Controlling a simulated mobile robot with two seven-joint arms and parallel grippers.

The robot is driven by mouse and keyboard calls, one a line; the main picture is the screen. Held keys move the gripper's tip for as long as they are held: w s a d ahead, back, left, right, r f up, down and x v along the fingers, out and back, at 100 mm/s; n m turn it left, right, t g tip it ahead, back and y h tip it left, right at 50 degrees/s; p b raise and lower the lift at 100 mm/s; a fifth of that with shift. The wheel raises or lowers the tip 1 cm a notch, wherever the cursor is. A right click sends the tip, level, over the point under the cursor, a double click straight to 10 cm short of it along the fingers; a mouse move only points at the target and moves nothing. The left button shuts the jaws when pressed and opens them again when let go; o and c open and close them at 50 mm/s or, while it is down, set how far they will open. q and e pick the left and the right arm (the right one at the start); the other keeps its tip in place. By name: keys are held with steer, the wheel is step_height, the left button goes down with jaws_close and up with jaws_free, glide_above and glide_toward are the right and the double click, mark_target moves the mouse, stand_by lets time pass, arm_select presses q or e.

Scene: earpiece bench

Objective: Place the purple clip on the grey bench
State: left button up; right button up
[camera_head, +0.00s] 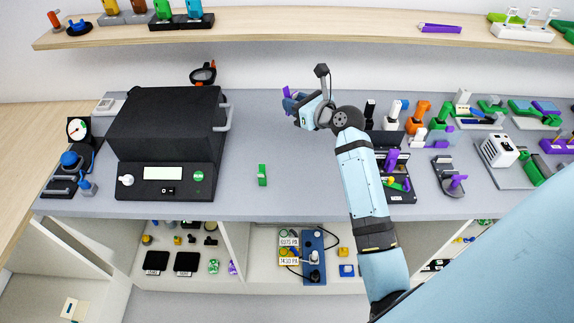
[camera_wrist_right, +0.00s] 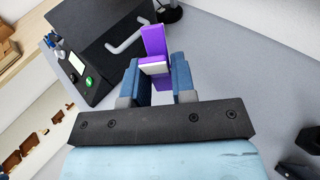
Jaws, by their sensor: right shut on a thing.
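The purple clip (camera_wrist_right: 153,42) is a long purple bar with a white part near its lower end. In the right wrist view it sits between the blue finger pads of my right gripper (camera_wrist_right: 159,80), which is shut on it. In the head view a small bit of the clip (camera_head: 287,91) shows at the tip of my right gripper (camera_head: 291,100), above the middle of the grey bench (camera_head: 310,185). I cannot tell the exact height of the clip over the bench. My left gripper is not in view.
A black machine (camera_head: 165,125) with a side handle stands at the left. A small green clip (camera_head: 262,175) lies on the bench front. Several tools and fixtures crowd the right side. A wooden shelf (camera_head: 300,30) runs along the back. The bench middle is mostly bare.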

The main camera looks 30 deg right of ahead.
steer(key=f, duration=0.5)
steer(key=f+b, duration=0.1)
steer(key=f, duration=0.4)
steer(key=f+b, duration=0.1)
steer(key=f, duration=0.5)
steer(key=shift+d+f, duration=0.1)
steer(key=shift+d, duration=0.15)
steer(key=shift+f+b, duration=0.6)
steer(key=shift+f, duration=1.45)
steer(key=shift+s+f, duration=0.1)
steer(key=o, duration=0.9)
steer(key=v, duration=1.2)
steer(key=shift+a+r, duration=0.1)
steer(key=shift+r, duration=0.15)
